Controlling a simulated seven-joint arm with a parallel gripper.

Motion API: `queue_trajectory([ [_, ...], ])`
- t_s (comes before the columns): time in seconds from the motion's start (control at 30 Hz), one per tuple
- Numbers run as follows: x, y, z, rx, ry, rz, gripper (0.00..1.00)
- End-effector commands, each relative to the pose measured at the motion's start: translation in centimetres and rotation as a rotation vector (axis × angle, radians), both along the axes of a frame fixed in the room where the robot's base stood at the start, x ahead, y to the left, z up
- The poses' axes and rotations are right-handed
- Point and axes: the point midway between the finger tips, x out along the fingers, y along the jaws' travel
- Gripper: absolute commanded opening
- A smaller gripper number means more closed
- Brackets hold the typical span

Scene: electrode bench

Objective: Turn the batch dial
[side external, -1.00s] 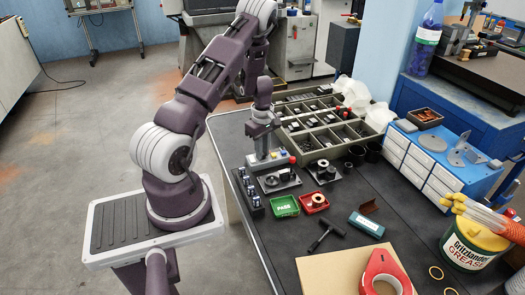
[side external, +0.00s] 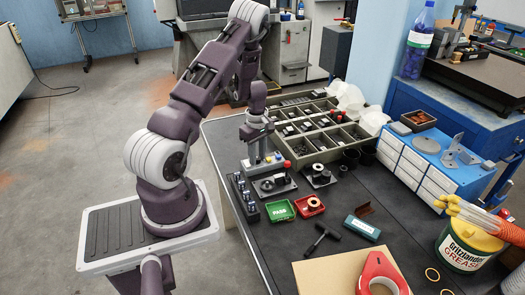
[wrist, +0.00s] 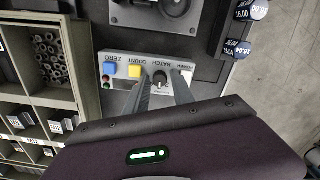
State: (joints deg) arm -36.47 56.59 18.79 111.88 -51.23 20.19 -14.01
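The batch dial (wrist: 159,80) is a small dark knob with a pale mark, on a light grey control box (wrist: 124,57) with upside-down labels in the wrist view. A yellow count button (wrist: 135,71) and a blue zero button (wrist: 110,69) sit to its left. My gripper (wrist: 160,76) has its two fingers apart, one at each side of the dial in the picture. Nothing shows held between them. I cannot tell whether the fingers touch the dial or are still above it. In the side external view my gripper (side external: 257,148) is over the box (side external: 266,163), and the dial is hidden.
A divided parts tray (side external: 318,128) stands close behind the box. Black fixtures (side external: 273,185), a green PASS tray (side external: 280,210) and a red tray (side external: 309,206) lie in front. A black T-handled tool (side external: 322,238) and tape dispenser (side external: 380,272) are nearer.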

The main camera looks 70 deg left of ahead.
Motion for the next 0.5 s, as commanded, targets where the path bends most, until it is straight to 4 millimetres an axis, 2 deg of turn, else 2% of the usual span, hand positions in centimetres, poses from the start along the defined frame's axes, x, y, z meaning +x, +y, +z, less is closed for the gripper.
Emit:
queue_trajectory([
  [0.07,0.0,-0.1,0.0,0.001,0.002,0.091,0.41],
  [0.27,-0.1,-0.2,-0.1,0.004,0.004,0.687,0.41],
  [0.3,0.1,-0.1,0.6,0.003,-0.003,0.753,0.41],
  [0.5,0.1,0.0,6.1,0.000,-0.006,0.741,0.41],
])
